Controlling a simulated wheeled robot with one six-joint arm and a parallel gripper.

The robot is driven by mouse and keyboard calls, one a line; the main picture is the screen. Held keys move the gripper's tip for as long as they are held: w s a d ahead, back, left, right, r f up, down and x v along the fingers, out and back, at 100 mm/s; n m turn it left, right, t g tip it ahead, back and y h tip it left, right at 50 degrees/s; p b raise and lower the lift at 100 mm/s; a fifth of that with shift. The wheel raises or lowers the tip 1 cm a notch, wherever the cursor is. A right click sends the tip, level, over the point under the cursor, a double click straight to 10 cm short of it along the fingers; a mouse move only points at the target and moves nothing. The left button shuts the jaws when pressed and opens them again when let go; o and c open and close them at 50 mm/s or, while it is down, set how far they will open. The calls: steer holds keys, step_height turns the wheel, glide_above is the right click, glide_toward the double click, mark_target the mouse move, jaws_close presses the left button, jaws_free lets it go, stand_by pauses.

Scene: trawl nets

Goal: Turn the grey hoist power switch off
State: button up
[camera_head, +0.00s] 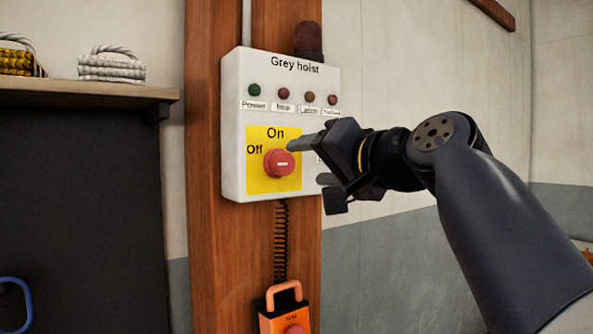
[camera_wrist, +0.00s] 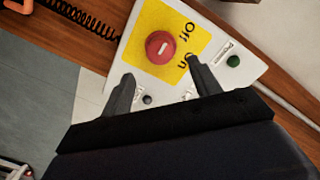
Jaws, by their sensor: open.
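The grey hoist switch box (camera_head: 233,130) is a pale panel labelled "Grey hoist" on a wooden post. Its red rotary knob (camera_head: 279,163) sits on a yellow plate (camera_head: 258,184), with "On" above and "Off" at upper left. A short white mark shows on the knob, but I cannot tell which label it points to. My gripper (camera_head: 305,162) is open and empty at the knob's right. In the wrist view the knob (camera_wrist: 163,46) lies just beyond the gap between the open fingertips (camera_wrist: 160,70), apart from both. A green power lamp (camera_head: 254,90) is above.
A coiled cord (camera_head: 281,240) hangs below the box to an orange pendant (camera_head: 285,315) with a red button. A dark red beacon (camera_head: 308,42) tops the box. A shelf (camera_head: 85,92) with rope coils stands at left. The wall right of the post is bare.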

mark_target(286, 163)
steer(key=v, duration=0.3)
steer(key=shift+s+d, duration=0.1)
steer(key=shift+s, duration=0.05)
steer(key=p+x, duration=0.2)
steer(key=x, duration=0.9)
steer(key=shift+r, duration=0.1)
steer(key=shift+s+d, duration=0.1)
